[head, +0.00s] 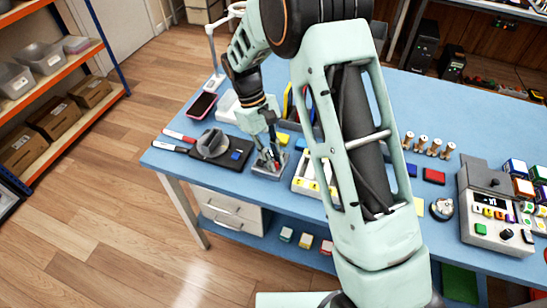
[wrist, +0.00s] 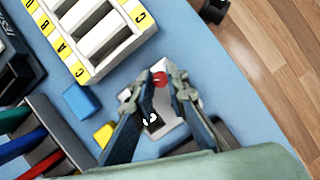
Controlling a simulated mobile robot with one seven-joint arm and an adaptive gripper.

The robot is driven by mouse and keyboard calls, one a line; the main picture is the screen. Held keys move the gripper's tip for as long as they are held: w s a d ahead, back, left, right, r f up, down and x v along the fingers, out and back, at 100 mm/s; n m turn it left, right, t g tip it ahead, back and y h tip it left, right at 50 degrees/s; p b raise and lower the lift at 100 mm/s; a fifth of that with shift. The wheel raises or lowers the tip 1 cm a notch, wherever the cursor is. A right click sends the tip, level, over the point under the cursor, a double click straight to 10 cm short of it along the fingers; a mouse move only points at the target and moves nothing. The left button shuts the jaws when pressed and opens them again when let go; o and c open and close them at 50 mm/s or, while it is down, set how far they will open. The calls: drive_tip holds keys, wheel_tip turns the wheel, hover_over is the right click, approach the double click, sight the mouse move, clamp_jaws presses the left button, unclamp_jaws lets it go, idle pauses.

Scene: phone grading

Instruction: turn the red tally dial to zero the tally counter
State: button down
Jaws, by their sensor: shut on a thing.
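The tally counter (head: 262,173) is a small grey box near the front edge of the blue table in the head view. In the wrist view its pale top (wrist: 175,133) shows between my fingers, with a black display bearing white marks (wrist: 152,121). The red tally dial (wrist: 159,79) is small and round and sits between my fingertips. My gripper (wrist: 160,82) points down over the counter and is shut on the dial. In the head view my gripper (head: 270,157) hides much of the counter and dial.
A white rack with yellow letter labels (wrist: 95,72) stands close beside the counter. A blue block (wrist: 82,101) and a yellow block (wrist: 104,134) lie nearby. A dark pad with a grey round thing (head: 212,144) is to the left. The table's front edge is close.

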idle(0.3)
drive_tip(key=c, duration=1.9)
unclamp_jaws()
drive_tip(key=shift+c, duration=0.2)
drive_tip(key=v, duration=1.2)
drive_tip(key=shift+d+r, duration=0.1)
drive_tip(key=shift+d, duration=0.05)
